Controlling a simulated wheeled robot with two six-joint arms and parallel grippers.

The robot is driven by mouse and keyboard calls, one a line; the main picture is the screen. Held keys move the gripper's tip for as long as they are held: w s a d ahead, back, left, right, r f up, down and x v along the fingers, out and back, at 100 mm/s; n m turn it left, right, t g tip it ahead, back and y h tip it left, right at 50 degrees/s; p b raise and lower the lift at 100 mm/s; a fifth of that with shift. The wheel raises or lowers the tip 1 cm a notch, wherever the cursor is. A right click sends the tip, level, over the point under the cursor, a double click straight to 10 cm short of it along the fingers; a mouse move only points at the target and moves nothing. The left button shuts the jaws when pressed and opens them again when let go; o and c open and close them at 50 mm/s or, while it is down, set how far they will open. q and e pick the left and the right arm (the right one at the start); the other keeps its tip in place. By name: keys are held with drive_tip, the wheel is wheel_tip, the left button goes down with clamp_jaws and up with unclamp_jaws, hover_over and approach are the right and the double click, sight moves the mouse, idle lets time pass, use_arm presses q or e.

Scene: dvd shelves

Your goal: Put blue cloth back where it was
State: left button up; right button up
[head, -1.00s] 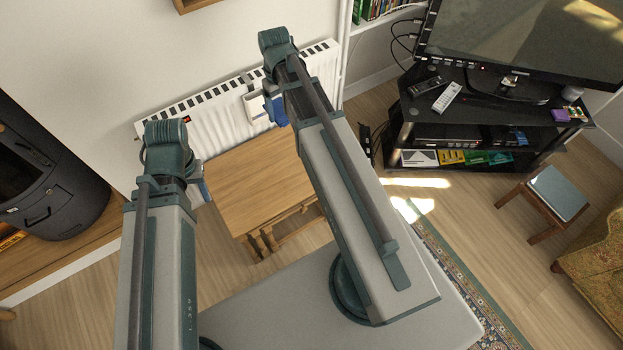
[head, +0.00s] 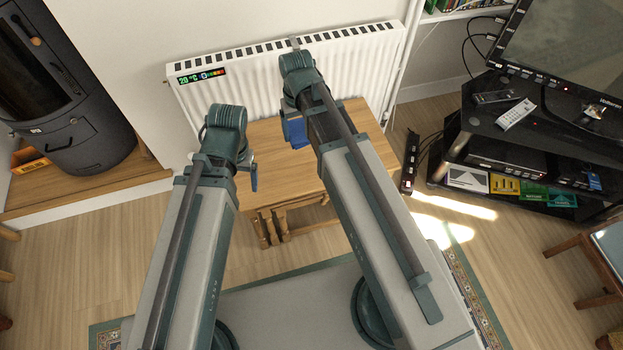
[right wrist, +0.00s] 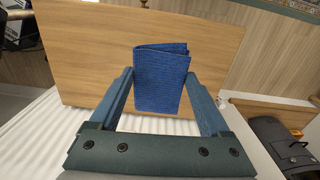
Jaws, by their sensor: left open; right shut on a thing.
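The blue cloth (head: 297,133) shows in the head view beside the end of my right arm, in front of the wooden table (head: 262,165). In the right wrist view the cloth (right wrist: 160,88) is a folded, textured blue piece between the fingers of my right gripper (right wrist: 160,76), which is shut on it. The table top (right wrist: 85,60) lies behind it there; I cannot tell whether they touch. My left gripper (head: 253,178) is open and seems empty over the table's left part, mostly hidden by its wrist.
A white radiator (head: 240,88) with a temperature strip stands on the wall behind the table. A black stove (head: 75,115) is at left. A TV stand (head: 500,145) with remotes is at right.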

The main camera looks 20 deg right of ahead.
drive_tip(key=shift+m, duration=0.3)
drive_tip(key=s+a+f+b, duration=0.1)
drive_tip(key=a+f+b, duration=0.2)
drive_tip(key=f+b, duration=0.1)
drive_tip(key=s+a+f+b, duration=0.2)
drive_tip(key=a+f+b, duration=0.1)
drive_tip(key=f, duration=0.3)
drive_tip(key=s+a+f+b, duration=0.1)
drive_tip(key=a+f+b, duration=0.3)
drive_tip(key=f+b, duration=0.1)
drive_tip(key=shift+s+a+f+b, duration=0.1)
drive_tip(key=shift+s+f+b, duration=0.1)
drive_tip(key=shift+b, duration=0.25)
drive_tip(key=shift+s+a+f+b, duration=0.2)
drive_tip(key=shift+a+f+b, duration=0.1)
drive_tip(key=shift+a, duration=0.1)
drive_tip(key=b, duration=0.1)
hover_over(312, 170)
drive_tip(key=shift+f, duration=0.7)
drive_tip(key=shift+f+b, duration=1.75)
drive_tip(key=shift+b, duration=0.2)
drive_tip(key=shift+f, duration=0.25)
drive_tip(key=o, duration=1)
drive_tip(key=shift+r, duration=0.15)
